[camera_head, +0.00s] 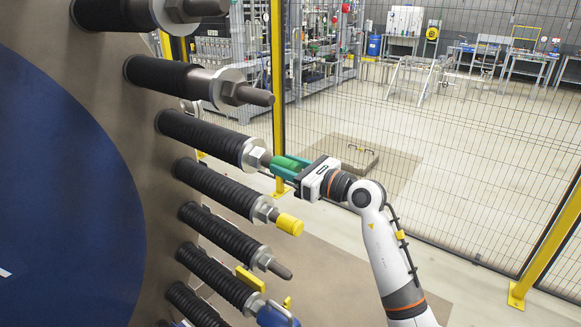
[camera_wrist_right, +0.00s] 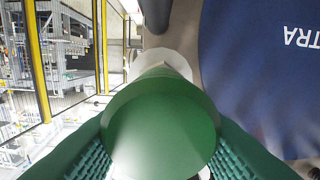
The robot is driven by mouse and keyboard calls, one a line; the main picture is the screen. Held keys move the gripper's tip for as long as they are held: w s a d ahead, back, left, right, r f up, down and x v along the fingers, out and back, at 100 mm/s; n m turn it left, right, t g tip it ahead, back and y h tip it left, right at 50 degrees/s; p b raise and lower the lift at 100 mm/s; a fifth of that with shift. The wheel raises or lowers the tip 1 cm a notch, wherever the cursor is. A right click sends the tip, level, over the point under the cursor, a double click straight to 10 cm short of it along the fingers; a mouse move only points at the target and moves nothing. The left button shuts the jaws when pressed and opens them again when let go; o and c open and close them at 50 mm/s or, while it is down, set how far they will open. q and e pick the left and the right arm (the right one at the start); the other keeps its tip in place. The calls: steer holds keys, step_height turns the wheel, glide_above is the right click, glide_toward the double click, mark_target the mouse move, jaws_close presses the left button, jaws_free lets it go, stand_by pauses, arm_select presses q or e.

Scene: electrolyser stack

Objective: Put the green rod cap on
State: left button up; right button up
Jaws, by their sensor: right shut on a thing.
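The green rod cap (camera_head: 284,163) is between the teal fingers of my right gripper (camera_head: 288,169), at the end of the third threaded rod from the top. In the right wrist view the cap's round end (camera_wrist_right: 162,132) fills the middle, with my right gripper's ribbed fingers (camera_wrist_right: 162,150) on both sides of it. The rod's nut and washer (camera_head: 255,154) are just left of the cap. The cap lines up roughly with the rod; how far it covers the tip is hidden. My left gripper is not in view.
Other black-sleeved rods stick out of the stack's end plate (camera_head: 120,105). The rod below has a yellow cap (camera_head: 289,224), and a lower one has a blue cap (camera_head: 277,316). Bare rod tips (camera_head: 248,94) stand above. A mesh fence with yellow posts (camera_head: 277,80) stands behind; floor at right is clear.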

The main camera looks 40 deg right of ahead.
steer(key=o, duration=1.2)
steer(key=shift+s+d+f+b, duration=0.2)
steer(key=shift+s+b, duration=0.2)
steer(key=shift+s, duration=0.1)
steer(key=b+v, duration=0.1)
steer(key=v, duration=0.2)
steer(key=b+v, duration=0.2)
steer(key=v, duration=0.2)
steer(key=b+v, duration=0.2)
steer(key=v, duration=0.2)
steer(key=shift+r, duration=0.25)
